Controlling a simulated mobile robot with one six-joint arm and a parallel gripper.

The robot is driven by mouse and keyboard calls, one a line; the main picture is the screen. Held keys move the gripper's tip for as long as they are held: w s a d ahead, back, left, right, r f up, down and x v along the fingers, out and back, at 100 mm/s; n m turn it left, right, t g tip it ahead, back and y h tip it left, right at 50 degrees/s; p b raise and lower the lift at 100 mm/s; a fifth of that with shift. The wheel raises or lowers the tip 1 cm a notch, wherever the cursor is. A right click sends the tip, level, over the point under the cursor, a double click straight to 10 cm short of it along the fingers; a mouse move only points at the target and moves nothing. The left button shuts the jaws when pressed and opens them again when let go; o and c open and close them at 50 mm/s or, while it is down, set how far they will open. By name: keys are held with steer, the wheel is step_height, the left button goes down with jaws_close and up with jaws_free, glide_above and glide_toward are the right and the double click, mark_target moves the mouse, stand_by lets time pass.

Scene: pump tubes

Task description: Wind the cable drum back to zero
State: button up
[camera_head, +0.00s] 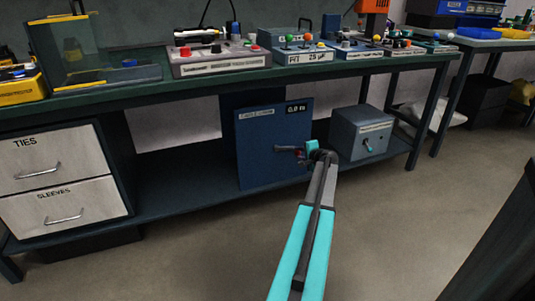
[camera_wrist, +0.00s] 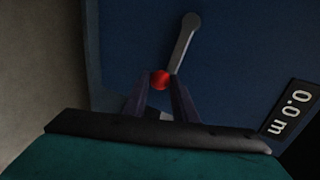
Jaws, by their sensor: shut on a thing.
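The cable drum (camera_head: 262,145) is a dark blue cabinet under the bench, with a label plate and a display (camera_head: 298,108) at its upper right. The display also shows in the wrist view (camera_wrist: 293,109) and reads 0.0 m. A grey crank arm (camera_wrist: 183,45) on the blue front ends in a red knob (camera_wrist: 160,79). My gripper (camera_wrist: 161,88) is shut on the red knob, one finger on each side. In the head view my gripper (camera_head: 302,153) is in front of the cabinet's right side and hides part of the crank.
A grey-blue box (camera_head: 361,133) with a small teal handle stands close to the right of my gripper. White drawers (camera_head: 60,180) marked TIES and SLEEVES are at the left. The green bench top (camera_head: 200,82) with several control boxes is overhead. The floor in front is clear.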

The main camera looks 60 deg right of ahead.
steer(key=shift+s+d+r, duration=0.1)
steer(key=shift+s+d, duration=0.05)
steer(key=shift+r+p, duration=0.55)
steer(key=shift+r, duration=0.05)
steer(key=o, duration=1.1)
steer(key=shift+c, duration=0.2)
steer(key=shift+w, duration=0.2)
steer(key=shift+s, duration=0.1)
steer(key=p+v, duration=0.1)
steer(key=v, duration=0.7)
steer(key=shift+f, duration=0.1)
